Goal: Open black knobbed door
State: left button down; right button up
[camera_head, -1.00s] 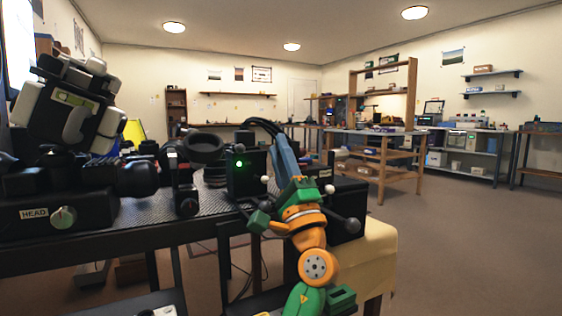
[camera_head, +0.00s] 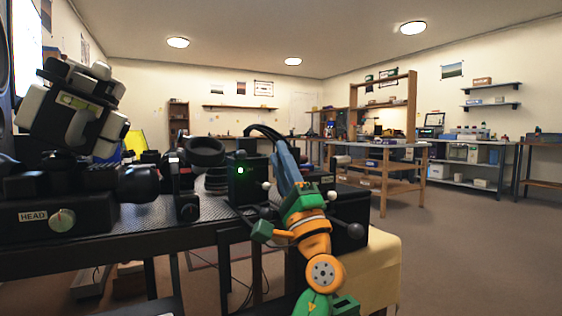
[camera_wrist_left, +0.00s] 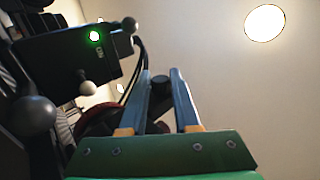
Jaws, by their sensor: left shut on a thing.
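My left gripper (camera_head: 272,138), orange and green with blue fingers, reaches up over the bench edge in the head view. In the left wrist view its fingers (camera_wrist_left: 163,76) close on a small dark knob (camera_wrist_left: 160,86) between their tips. What the knob is fixed to is mostly hidden. A black panel with a lit green lamp (camera_head: 241,170) stands just left of the fingers; the panel also shows in the left wrist view (camera_wrist_left: 68,62) with pale ball knobs. A black box (camera_head: 348,215) with a grey ball (camera_head: 355,231) is beside my gripper. I cannot tell which black face is the door.
A control box marked HEAD (camera_head: 85,217) and a black-and-white device (camera_head: 70,110) crowd the bench's left. Black rings (camera_head: 205,152) stand close left of the panel. Black cables arch by my fingers. A wooden shelf table (camera_head: 385,165) is farther back; floor at right is clear.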

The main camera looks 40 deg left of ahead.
pick_arm(q)
jog(key=c, duration=0.9)
grip_release()
jog(key=v, duration=0.7)
jog(key=shift+f, duration=0.1)
jog(key=shift+d, duration=0.15)
